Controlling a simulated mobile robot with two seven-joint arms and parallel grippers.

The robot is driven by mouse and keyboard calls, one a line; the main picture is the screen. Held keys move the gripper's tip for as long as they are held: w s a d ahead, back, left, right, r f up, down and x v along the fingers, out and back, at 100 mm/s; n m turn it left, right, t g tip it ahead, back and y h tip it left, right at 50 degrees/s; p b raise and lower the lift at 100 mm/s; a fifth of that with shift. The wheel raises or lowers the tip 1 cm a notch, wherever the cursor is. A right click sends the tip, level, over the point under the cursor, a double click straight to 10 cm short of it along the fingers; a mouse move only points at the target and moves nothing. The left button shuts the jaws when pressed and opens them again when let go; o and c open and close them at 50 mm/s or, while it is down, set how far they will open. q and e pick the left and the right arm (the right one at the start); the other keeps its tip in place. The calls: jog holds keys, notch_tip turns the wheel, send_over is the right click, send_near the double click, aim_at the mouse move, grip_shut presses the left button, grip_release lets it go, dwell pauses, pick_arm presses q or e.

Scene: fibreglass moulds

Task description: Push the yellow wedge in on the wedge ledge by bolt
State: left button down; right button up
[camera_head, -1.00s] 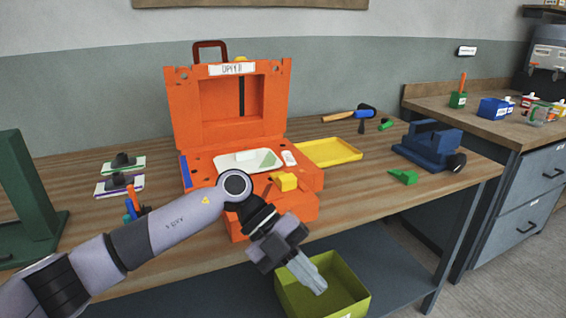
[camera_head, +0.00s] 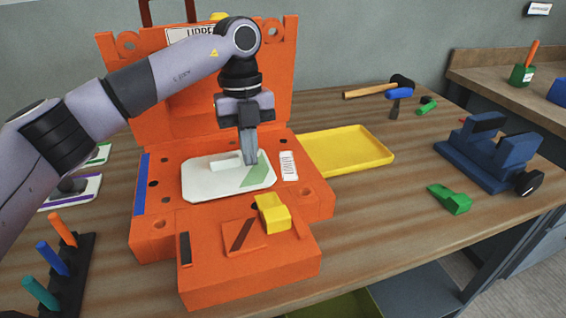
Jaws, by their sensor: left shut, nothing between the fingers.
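The yellow wedge (camera_head: 273,214) sits on the front part of the orange mould (camera_head: 213,281), at the right of a ledge with a dark diagonal slot (camera_head: 242,234). My left gripper (camera_head: 250,160) is shut and empty. It points down over the white plate (camera_head: 205,183) in the mould, behind the wedge and apart from it in the picture. Whether its tips touch the plate I cannot tell. I cannot make out which part is the bolt. My right gripper is not in view.
A yellow tray (camera_head: 347,150) lies right of the mould. A blue vise (camera_head: 487,153), a green wedge-like block (camera_head: 450,198) and a hammer (camera_head: 375,90) lie farther right. A black rack (camera_head: 66,276) with coloured handles stands at the left. The upright orange lid stands behind my gripper.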

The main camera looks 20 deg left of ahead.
aim_at(270, 211)
pick_arm(q)
jog(key=shift+w+d, duration=0.1)
jog(key=shift+w, duration=0.35)
jog(key=s+d, duration=0.2)
jog(key=s, duration=0.1)
jog(key=s+d+p, duration=0.1)
jog(key=s+d, duration=0.1)
jog(key=s, duration=0.1)
jog(key=s+d, duration=0.3)
jog(key=s, duration=0.1)
jog(key=shift+s+r+p, duration=0.1)
jog(key=shift+p, duration=0.25)
jog(key=shift+a+f, duration=0.15)
jog(key=shift+f, duration=0.65)
jog(key=shift+f+b, duration=0.1)
jog(key=shift+b, duration=0.2)
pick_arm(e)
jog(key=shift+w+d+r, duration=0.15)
pick_arm(q)
jog(key=shift+f, duration=0.1)
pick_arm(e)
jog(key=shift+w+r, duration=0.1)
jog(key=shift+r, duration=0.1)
pick_arm(q)
jog(key=shift+w+a, duration=0.55)
jog(key=shift+w, duration=0.2)
jog(key=shift+w+a, duration=0.5)
jog(key=shift+w, duration=0.2)
